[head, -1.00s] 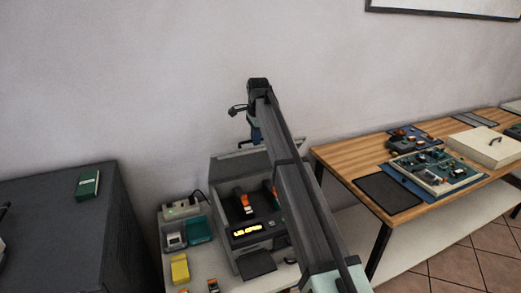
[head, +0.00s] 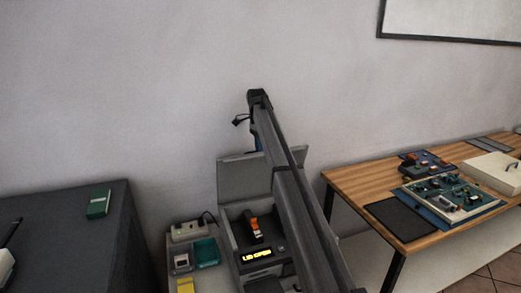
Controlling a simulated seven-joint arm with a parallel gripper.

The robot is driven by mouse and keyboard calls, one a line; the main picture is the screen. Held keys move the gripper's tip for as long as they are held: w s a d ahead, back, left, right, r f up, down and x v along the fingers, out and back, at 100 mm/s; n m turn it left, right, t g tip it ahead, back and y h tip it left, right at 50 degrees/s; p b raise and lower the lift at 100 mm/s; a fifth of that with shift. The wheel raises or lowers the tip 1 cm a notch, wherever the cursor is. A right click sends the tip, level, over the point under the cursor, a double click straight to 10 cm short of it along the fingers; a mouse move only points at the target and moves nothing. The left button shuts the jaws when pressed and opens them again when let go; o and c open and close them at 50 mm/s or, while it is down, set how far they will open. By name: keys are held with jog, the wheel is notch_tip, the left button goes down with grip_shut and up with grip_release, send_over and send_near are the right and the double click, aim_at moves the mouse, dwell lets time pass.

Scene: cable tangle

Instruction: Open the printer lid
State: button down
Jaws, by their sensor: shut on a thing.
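The grey printer (head: 236,238) stands below my arm. Its lid (head: 245,180) is raised steeply at the back, leaving the bay open. An orange-and-black cartridge (head: 252,226) shows inside. The yellow lit display (head: 258,254) on the front appears to read "LID OPEN". My gripper (head: 257,145) is at the lid's upper edge and shut on it. Only a small bluish part of it shows beside my arm; its fingertips are hidden. My arm also covers the right part of the lid and bay.
A power strip (head: 190,229), a teal tray (head: 206,252) and a yellow block (head: 185,286) lie left of the printer. A dark cabinet (head: 60,235) stands further left. A wooden table (head: 345,183) with circuit boards is at the right.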

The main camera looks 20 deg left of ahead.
jog(key=shift+f, duration=0.35)
jog(key=c, duration=1.5)
grip_release()
jog(key=shift+w+f, duration=0.1)
jog(key=shift+w, duration=0.05)
jog(key=o, duration=0.3)
jog(key=shift+o, duration=0.2)
jog(key=shift+r, duration=0.25)
